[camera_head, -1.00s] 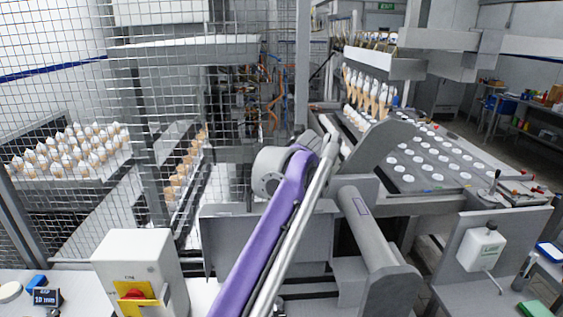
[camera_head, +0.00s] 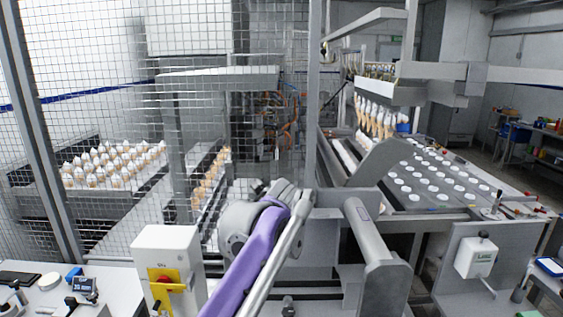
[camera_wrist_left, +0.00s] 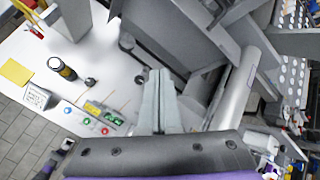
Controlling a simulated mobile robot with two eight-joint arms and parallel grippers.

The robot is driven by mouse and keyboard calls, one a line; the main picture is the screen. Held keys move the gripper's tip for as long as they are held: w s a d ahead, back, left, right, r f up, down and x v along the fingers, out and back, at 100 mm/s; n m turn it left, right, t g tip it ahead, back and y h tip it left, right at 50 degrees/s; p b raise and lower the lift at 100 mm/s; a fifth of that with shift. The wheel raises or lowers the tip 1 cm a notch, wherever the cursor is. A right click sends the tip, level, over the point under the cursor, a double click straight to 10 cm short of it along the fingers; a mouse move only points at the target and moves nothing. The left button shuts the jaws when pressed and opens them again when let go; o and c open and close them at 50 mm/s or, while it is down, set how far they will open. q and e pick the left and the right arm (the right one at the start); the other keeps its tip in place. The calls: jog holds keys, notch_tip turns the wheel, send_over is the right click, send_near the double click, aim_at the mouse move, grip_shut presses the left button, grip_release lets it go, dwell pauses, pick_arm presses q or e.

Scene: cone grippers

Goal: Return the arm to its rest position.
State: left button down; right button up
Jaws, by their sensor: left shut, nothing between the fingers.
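My left gripper (camera_wrist_left: 158,75) shows in the left wrist view, with its two grey fingers shut together and nothing between them. It points at the grey machine frame beside a white tabletop (camera_wrist_left: 105,50); I cannot tell whether it touches anything. In the head view my purple arm (camera_head: 255,255) rises from the bottom middle to a grey joint near the centre. I cannot make out the fingers there. My right gripper is in neither view.
A grey roller (camera_head: 372,235) and machine frame stand close right of my arm. A white switch box (camera_head: 168,265) with a red-and-yellow knob stands left of it. A mesh fence (camera_head: 70,110) is behind.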

pick_arm(q)
jog(key=s+a+f+n+g, duration=0.2)
jog(key=s+a+f+n, duration=0.8)
jog(key=s+a+n, duration=0.4)
jog(key=s+a+f+n, duration=0.3)
jog(key=s+f+n, duration=0.9)
jog(key=s+f, duration=0.3)
jog(key=shift+s+f+n+g+h, duration=0.3)
jog(key=shift+s+n+h, duration=0.1)
jog(key=shift+s, duration=0.75)
